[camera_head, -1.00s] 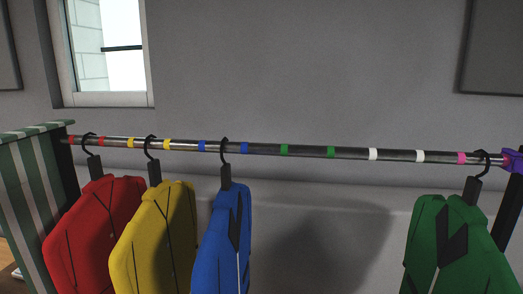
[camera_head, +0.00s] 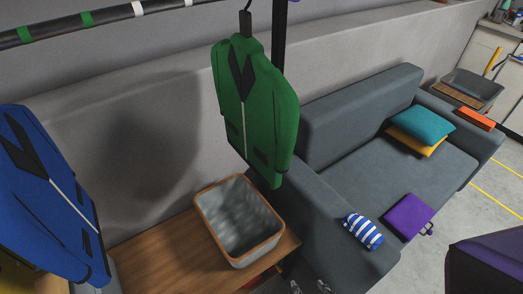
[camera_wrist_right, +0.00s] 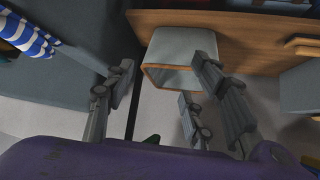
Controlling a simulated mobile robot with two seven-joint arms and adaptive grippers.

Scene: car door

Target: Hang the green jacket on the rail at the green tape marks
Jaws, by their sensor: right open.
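The green jacket (camera_head: 255,105) hangs upright from a black hanger near the right end of the rail (camera_head: 112,13); the hook's top is cut off by the frame edge. Two green tape marks (camera_head: 24,34) (camera_head: 86,19) show on the rail at upper left, with bare rail between them. The blue jacket (camera_head: 45,190) hangs at the left. My right gripper (camera_head: 309,287) shows only as fingertips at the bottom edge, below the jacket and apart from it. In the right wrist view (camera_wrist_right: 165,90) its fingers are spread and empty. My left gripper is out of view.
A grey bin with a wooden rim (camera_head: 207,215) stands on a wooden bench (camera_head: 150,255) below the jacket. A dark post (camera_head: 279,35) rises behind the jacket. A grey sofa (camera_head: 350,165) with cushions, a striped cloth and a purple item stands at the right.

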